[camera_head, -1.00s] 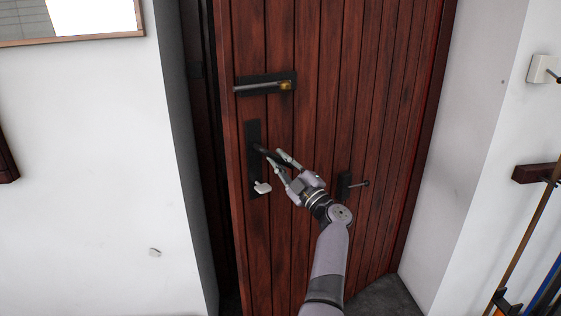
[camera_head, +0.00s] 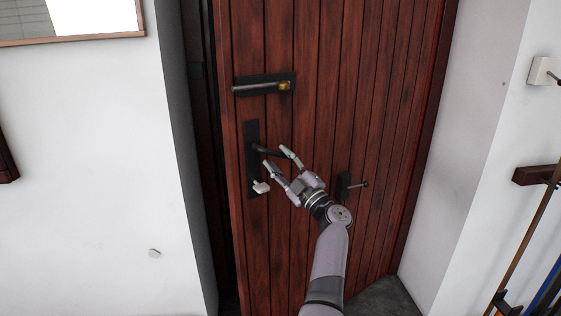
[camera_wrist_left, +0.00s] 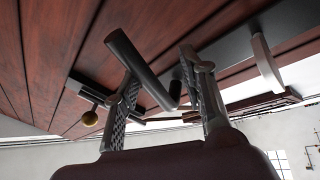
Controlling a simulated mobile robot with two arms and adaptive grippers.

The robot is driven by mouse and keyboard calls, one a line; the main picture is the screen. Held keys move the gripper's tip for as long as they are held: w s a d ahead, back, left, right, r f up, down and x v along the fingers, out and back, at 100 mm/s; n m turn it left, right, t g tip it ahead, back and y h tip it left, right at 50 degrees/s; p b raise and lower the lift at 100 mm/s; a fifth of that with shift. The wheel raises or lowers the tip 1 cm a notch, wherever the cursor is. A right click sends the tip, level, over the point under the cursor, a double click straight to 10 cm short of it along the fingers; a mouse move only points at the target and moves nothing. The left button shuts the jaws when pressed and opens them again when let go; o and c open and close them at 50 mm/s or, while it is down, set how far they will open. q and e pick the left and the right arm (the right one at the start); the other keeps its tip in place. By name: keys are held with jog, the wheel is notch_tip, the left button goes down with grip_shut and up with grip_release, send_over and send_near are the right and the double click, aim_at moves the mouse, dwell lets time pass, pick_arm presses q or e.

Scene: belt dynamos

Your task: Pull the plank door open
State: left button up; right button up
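The plank door (camera_head: 330,130) is dark red-brown wood and stands slightly ajar, with a dark gap along its left edge. A black lever handle (camera_head: 266,150) sticks out from a tall black plate (camera_head: 252,135) near that edge. My left gripper (camera_head: 276,156) is at the lever with its two fingers spread. In the left wrist view, the dark round lever (camera_wrist_left: 142,66) passes between the open fingers (camera_wrist_left: 160,78), with space beside it; I cannot tell whether either finger touches it. My right gripper is not in view.
A bolt with a brass knob (camera_head: 284,86) sits above the lever, and a pale thumb-turn (camera_head: 261,187) below it. A smaller black fitting (camera_head: 344,186) is right of my gripper. White walls flank the doorway; a rack with poles (camera_head: 535,174) hangs at right.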

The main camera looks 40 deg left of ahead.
pick_arm(q)
jog(key=v, duration=0.7)
jog(key=shift+d, duration=0.25)
